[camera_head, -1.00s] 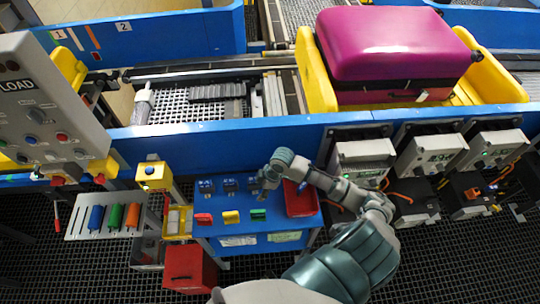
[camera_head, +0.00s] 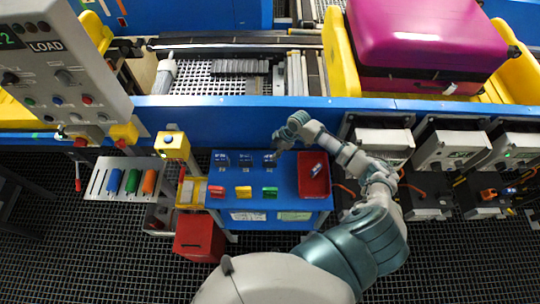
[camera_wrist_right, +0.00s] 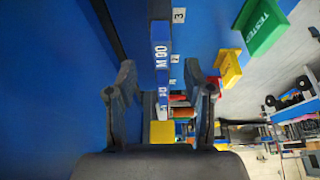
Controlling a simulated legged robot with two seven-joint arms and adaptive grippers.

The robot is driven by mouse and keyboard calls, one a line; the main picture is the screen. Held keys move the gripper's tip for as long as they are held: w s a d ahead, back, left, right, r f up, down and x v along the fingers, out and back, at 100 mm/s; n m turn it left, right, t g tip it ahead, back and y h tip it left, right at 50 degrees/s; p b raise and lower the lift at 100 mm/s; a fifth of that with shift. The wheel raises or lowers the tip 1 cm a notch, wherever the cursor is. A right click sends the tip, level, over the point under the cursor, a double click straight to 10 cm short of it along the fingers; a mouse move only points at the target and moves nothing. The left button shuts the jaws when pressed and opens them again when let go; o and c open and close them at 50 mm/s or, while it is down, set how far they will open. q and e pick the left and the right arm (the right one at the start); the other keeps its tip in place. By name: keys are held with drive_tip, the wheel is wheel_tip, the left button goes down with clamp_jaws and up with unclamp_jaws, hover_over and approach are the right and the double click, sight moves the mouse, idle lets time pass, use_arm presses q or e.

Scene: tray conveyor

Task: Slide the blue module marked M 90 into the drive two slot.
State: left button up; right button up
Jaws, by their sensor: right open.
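Several small blue modules stand in a row at the back of the blue bench (camera_head: 285,205). The rightmost module (camera_head: 270,158) is beside my right gripper (camera_head: 277,155). In the right wrist view, my right gripper (camera_wrist_right: 165,95) is open. A blue module (camera_wrist_right: 160,52) lies ahead between its fingers, not clasped; its marking looks like M and two digits, which I cannot read surely. Another module is partly hidden behind it. At right are several grey drive units, including a left one (camera_head: 385,140) and a middle one (camera_head: 450,148); their numbers are unreadable. My left gripper is not in view.
Red (camera_head: 216,192), yellow (camera_head: 243,192) and green (camera_head: 270,192) tags line the bench front. A red tray (camera_head: 313,180) is right of the modules. Behind runs a blue conveyor rail (camera_head: 240,115); a magenta suitcase (camera_head: 425,40) sits in a yellow tray (camera_head: 342,50).

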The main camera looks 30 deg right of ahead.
sight(270, 156)
drive_tip(key=x, duration=0.4)
drive_tip(key=shift+w+f, duration=0.1)
drive_tip(key=shift+f, duration=0.1)
drive_tip(key=shift+a+f, duration=0.1)
drive_tip(key=shift+f, duration=0.15)
drive_tip(key=shift+w+a+f, duration=0.15)
drive_tip(key=shift+a+f, duration=0.05)
drive_tip(key=shift+a, duration=0.1)
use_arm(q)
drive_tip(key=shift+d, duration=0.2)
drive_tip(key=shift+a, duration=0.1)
use_arm(e)
drive_tip(key=shift+c, duration=1.2)
drive_tip(key=shift+d, duration=0.1)
clamp_jaws()
drive_tip(key=shift+d, duration=0.1)
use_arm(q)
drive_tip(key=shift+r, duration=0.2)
use_arm(e)
drive_tip(key=shift+r, duration=0.1)
